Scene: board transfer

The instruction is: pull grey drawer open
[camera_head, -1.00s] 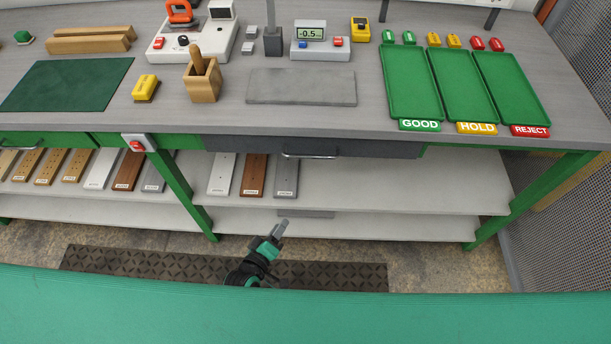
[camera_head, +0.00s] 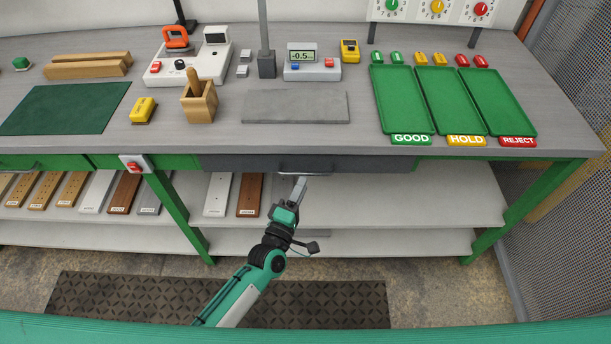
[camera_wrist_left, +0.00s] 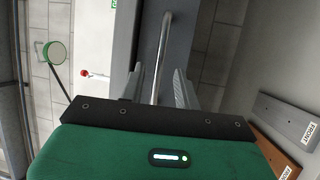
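The grey drawer (camera_head: 235,164) sits under the bench top, its dark front level with the bench edge, and looks closed. Its metal bar handle (camera_head: 318,174) shows at the middle of the front. My left gripper (camera_head: 301,180) is up at the handle, reaching from below. In the left wrist view, the handle bar (camera_wrist_left: 163,50) runs between the two spread fingers of my left gripper (camera_wrist_left: 158,88), with gaps on both sides. The fingers look open and not closed on the bar. My right gripper is not in view.
A lower shelf (camera_head: 400,205) under the drawer holds several labelled boards. A red-button switch box (camera_head: 134,164) is on the bench edge left of the drawer. Green trays (camera_head: 402,100) and a grey mat (camera_head: 295,106) lie on the bench above.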

